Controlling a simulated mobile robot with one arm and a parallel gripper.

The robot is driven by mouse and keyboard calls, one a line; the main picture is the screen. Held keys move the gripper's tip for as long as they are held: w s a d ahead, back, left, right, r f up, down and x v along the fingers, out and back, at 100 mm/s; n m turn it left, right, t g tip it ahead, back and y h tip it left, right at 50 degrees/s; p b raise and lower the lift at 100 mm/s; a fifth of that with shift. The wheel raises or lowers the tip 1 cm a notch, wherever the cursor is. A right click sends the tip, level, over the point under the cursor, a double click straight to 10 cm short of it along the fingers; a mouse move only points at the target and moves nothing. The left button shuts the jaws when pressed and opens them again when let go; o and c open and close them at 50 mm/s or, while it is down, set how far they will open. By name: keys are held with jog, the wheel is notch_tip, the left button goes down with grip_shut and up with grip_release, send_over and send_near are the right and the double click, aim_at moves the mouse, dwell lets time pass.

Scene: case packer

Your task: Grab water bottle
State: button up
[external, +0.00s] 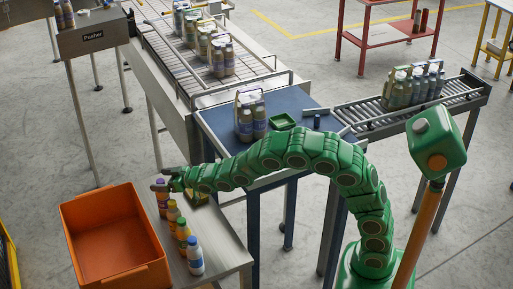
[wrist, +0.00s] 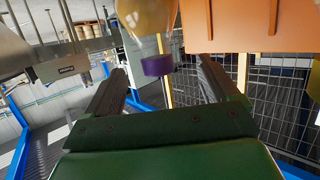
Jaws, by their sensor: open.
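My gripper (external: 164,181) is at the top of the first bottle (external: 162,200) in a row on a metal side table. Its jaws are open. In the wrist view a purple cap (wrist: 157,66) shows between the two fingers, with clear space on both sides; part of a yellowish body shows at the top edge. The labels are too small to read, so I cannot tell which holds water.
An empty orange crate (external: 107,237) stands left of the bottles; its wall also fills the upper right of the wrist view (wrist: 240,30). Conveyors with more packs lie behind.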

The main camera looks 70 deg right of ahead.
notch_tip(320, 180, up, 18)
jog(key=shift+s+a+r+n+t+y, duration=1.4)
jog(key=shift+s+a+r+n+y, duration=0.55)
jog(key=shift+a+r, duration=0.45)
jog(key=n+g+y, duration=0.8)
jog(key=y, duration=0.3)
send_over(189, 254)
jog(key=w+v, duration=0.1)
jog(key=v, duration=0.4)
notch_tip(189, 254, down, 5)
notch_tip(189, 254, down, 25)
jog(key=x, duration=0.4)
